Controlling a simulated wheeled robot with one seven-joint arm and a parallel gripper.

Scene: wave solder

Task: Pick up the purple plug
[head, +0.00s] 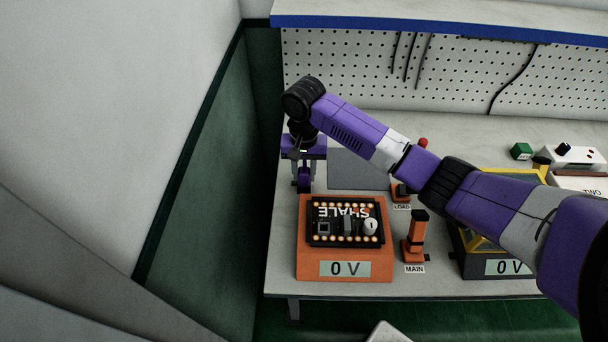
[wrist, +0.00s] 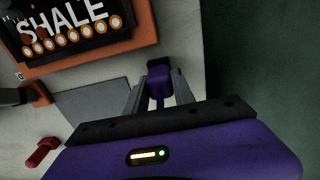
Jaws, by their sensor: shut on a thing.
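The purple plug (wrist: 160,84) sits between the two grey fingers of my gripper (wrist: 159,92) in the wrist view. Its far end is dark. My gripper (head: 303,178) is shut on it, pointing down near the left end of the bench. In the head view the gripper is just behind the orange SHALE unit, and the plug is hard to tell apart from my purple gripper parts. I cannot tell whether the plug touches the bench.
The orange SHALE unit (head: 346,268) reads 0 V. An orange MAIN lever (head: 414,240) and a LOAD switch (head: 400,193) stand to its right. A flat grey mat (head: 358,170) lies behind. A green wall panel (head: 215,190) is close on the left.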

